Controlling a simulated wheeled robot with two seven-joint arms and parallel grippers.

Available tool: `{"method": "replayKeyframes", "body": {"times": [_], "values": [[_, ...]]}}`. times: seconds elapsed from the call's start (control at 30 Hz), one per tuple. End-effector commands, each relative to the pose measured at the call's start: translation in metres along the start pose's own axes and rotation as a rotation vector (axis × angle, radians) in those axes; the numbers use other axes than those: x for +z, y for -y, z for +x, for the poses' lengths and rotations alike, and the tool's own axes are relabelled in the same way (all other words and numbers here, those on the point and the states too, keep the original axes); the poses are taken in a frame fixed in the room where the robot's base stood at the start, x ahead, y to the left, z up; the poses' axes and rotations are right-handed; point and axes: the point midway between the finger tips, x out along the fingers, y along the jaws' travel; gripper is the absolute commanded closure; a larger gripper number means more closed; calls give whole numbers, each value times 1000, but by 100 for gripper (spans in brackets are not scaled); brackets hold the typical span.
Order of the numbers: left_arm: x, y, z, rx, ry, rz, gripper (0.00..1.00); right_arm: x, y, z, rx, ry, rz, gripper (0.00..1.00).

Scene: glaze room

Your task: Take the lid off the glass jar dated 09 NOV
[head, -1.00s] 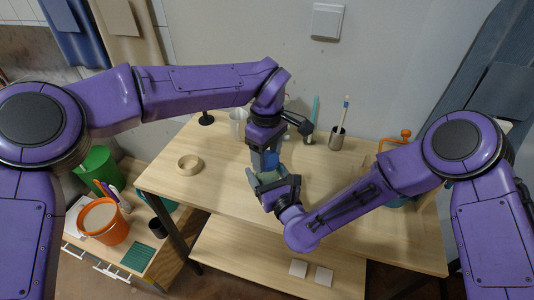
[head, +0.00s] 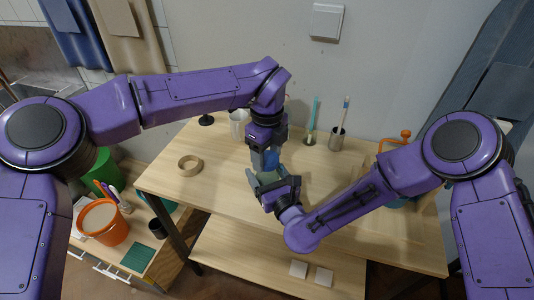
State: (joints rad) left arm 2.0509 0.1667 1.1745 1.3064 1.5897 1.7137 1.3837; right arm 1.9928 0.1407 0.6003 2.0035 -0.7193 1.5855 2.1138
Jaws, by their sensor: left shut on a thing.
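My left gripper (head: 264,164) points down over the middle of the table and is shut on a small blue thing (head: 271,160), which looks like a jar lid. My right gripper (head: 266,182) is just below and in front of it, with its grey fingers close around the same spot. The glass jar is mostly or wholly hidden by the grippers, and no 09 NOV date can be read. I cannot tell whether the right fingers touch the jar, or whether the lid is apart from it.
On the wooden table (head: 215,190) are a tape ring (head: 190,165), a clear pitcher (head: 238,124), a metal cup with a brush (head: 337,140) and a green-based holder (head: 309,139). An orange-handled thing (head: 405,134) stands at the right. An orange bucket (head: 102,224) is on the lower left unit.

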Motion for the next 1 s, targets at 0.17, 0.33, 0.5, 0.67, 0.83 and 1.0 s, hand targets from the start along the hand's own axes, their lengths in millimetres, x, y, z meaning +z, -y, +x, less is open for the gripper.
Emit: {"method": "replayKeyframes", "body": {"times": [0.17, 0.33, 0.5, 0.67, 0.83, 1.0], "values": [[0, 1, -1, -2, -1, -483, 75, 0, 0, 0, 0, -1, -1, 100], [0, 0, -1, -1, -1, -742, 75, 0, 0, 0, 1, -1, -1, 100], [0, 0, -1, -1, 0, -740, 75, 0, 0, 0, 0, -1, -1, 100], [0, 0, -1, -2, 0, -742, 75, 0, 0, 0, 0, -1, -1, 100], [0, 0, -1, -1, 0, -741, 75, 0, 0, 0, 0, -1, -1, 100], [0, 0, -2, -2, 0, -741, 75, 0, 0, 0, 0, -1, -1, 100]]}}
